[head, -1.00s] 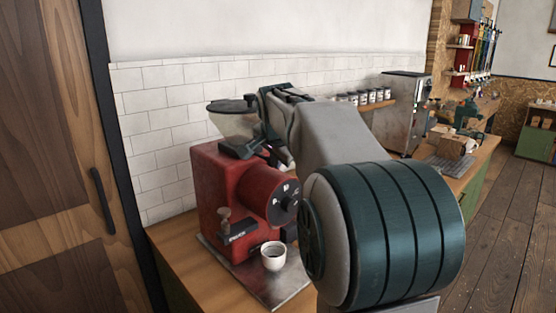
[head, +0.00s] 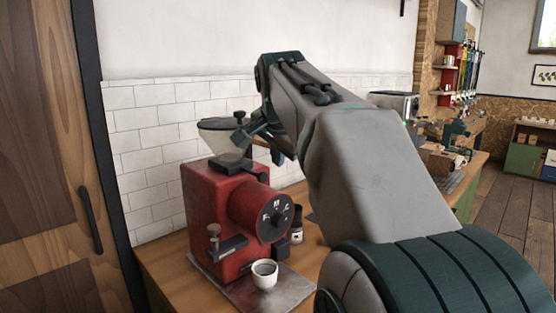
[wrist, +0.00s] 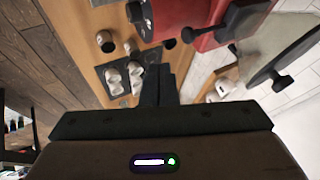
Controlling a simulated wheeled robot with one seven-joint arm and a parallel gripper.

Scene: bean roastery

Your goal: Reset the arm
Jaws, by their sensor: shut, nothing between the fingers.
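My gripper (wrist: 158,88) is shut and empty in the wrist view, its two dark fingers together above the counter. In the head view my arm rises from the lower right and bends down at its far end, by the hopper of the red grinder (head: 212,218). The gripper end there is dark and partly hidden, so the fingers are hard to make out. The grinder also fills the top of the wrist view (wrist: 190,18). I cannot tell from these views whether the gripper touches the hopper (wrist: 272,42).
A white cup (head: 264,274) with dark contents stands on a metal tray (head: 222,282) before the grinder. A small jar (head: 297,228) stands behind it. Several pale cups (wrist: 114,80) show on the counter. A tiled wall (head: 150,115) is behind; a wooden door (head: 35,150) is left.

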